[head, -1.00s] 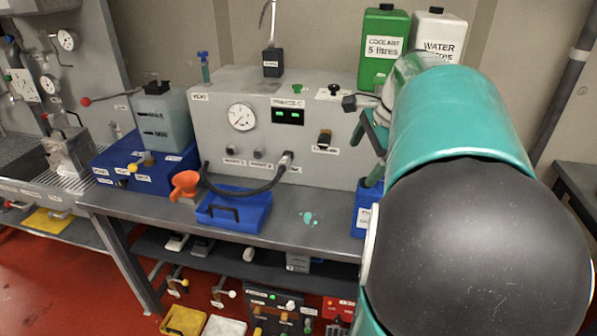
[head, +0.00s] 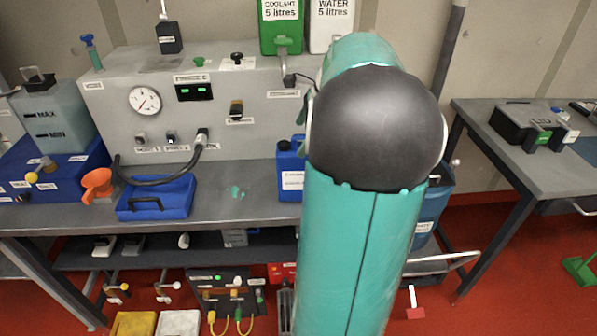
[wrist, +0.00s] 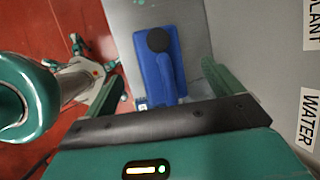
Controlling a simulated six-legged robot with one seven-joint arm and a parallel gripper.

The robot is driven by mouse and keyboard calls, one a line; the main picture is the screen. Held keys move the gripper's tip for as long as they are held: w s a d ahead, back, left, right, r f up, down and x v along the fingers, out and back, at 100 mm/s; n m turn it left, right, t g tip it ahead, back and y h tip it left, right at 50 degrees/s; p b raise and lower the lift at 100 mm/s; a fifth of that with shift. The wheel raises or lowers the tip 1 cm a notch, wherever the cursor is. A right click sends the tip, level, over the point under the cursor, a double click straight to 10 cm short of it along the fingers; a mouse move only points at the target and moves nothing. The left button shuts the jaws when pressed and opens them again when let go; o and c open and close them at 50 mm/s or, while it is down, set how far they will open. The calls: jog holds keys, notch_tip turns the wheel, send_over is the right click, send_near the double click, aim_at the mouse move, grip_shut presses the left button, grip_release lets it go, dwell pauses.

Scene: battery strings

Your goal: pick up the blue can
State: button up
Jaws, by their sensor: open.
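The blue can (head: 290,172) stands upright on the grey bench, with a white label on its front. My arm hides its right side in the head view. In the wrist view I see the blue can (wrist: 167,72) from above, with its round black cap and handle. My gripper (wrist: 163,70) is open, and its two green fingers show on either side of the can in the picture, apart from it. The gap in height between fingers and can is hard to judge. In the head view my gripper is mostly hidden behind my arm.
A blue drum (head: 433,205) stands to the right.

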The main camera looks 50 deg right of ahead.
aim_at(299, 138)
jog(key=x, duration=0.5)
jog(key=shift+a+r, duration=0.1)
jog(key=shift+w+r, duration=0.1)
jog(key=c, duration=1.4)
